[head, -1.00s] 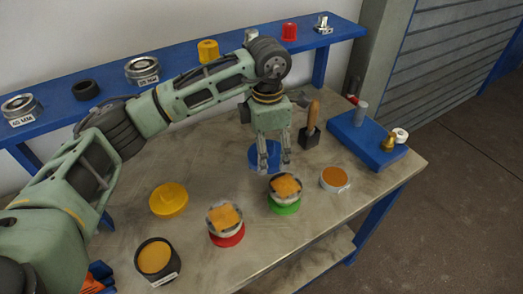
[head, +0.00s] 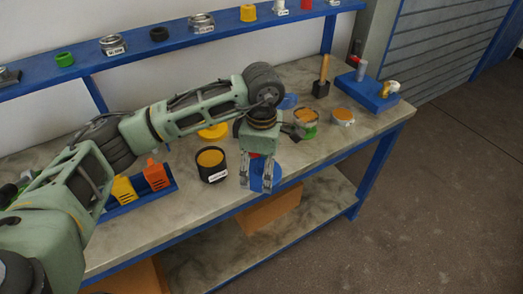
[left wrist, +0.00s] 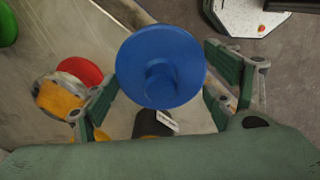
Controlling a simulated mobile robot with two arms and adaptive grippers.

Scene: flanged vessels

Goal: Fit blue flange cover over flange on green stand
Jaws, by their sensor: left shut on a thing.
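The blue flange cover (head: 265,171) is a round disc with a short knob. My left gripper (head: 257,188) is shut on it and holds it near the table's front edge. In the left wrist view the cover (left wrist: 160,55) sits between the fingers with its knob towards the camera. The green stand (head: 309,133) is on the table behind and to the right of the gripper. A metal flange with an orange top (head: 305,117) sits on it, apart from the cover. Part of the green stand shows in the left wrist view (left wrist: 7,26). The right gripper is not visible.
A red stand (left wrist: 80,70) with an orange-topped flange is beside the gripper, mostly hidden in the head view. A black orange-topped cup (head: 211,167), yellow cover (head: 214,131), white orange-topped ring (head: 343,117), mallet (head: 322,80) and blue flat disc (head: 288,102) are around it.

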